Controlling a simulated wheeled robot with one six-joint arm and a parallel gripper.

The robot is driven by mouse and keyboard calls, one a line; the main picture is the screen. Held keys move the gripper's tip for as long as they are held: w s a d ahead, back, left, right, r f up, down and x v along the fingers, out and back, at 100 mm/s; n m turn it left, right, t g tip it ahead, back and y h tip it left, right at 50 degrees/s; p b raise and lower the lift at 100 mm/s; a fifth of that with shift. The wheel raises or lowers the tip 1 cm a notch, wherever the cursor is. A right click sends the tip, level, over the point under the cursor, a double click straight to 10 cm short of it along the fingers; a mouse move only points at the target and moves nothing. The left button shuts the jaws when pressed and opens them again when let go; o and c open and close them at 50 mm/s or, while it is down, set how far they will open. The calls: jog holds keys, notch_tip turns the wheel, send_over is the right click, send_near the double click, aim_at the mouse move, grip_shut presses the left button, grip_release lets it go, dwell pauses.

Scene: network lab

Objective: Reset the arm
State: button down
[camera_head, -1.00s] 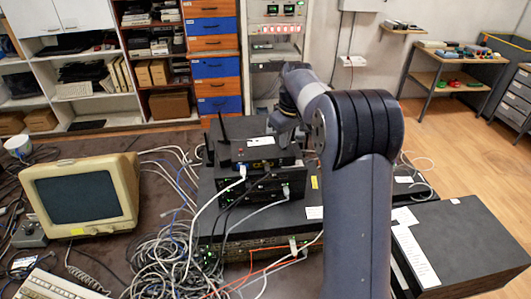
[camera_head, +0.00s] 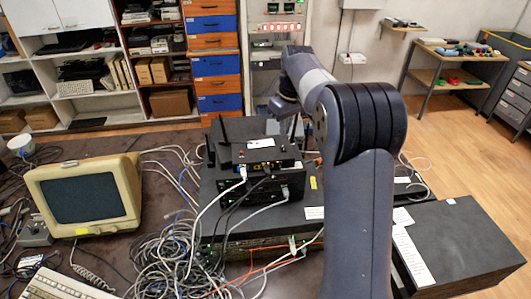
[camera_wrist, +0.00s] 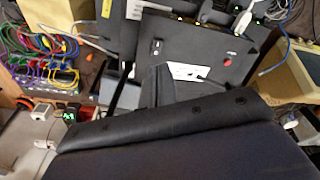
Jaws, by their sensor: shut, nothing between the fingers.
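My arm rises at the right of the head view and bends over the dark equipment on the table. My gripper shows in the wrist view (camera_wrist: 157,84) as dark fingers, shut and empty. In the head view its tip is small and partly lost against the dark equipment. Below it is a black router (camera_head: 268,153) with an antenna, a white label and plugged cables; the router also shows in the wrist view (camera_wrist: 205,52). The gripper appears apart from the router, though the gap is hard to judge.
An old cream monitor (camera_head: 84,198) stands left, with a keyboard (camera_head: 58,286) in front. Tangled cables (camera_head: 165,250) cover the middle of the table. A black case (camera_head: 458,240) is at right. A lit rack (camera_head: 275,45) and drawers (camera_head: 218,65) stand behind.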

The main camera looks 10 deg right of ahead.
aim_at(283, 149)
jog(key=shift+r, duration=0.6)
notch_tip(283, 149, down, 5)
jog(key=shift+f+b, duration=0.2)
jog(key=shift+b, duration=0.6)
jog(key=shift+f+b, duration=0.75)
jog(key=shift+f, duration=0.1)
jog(key=shift+r, duration=0.1)
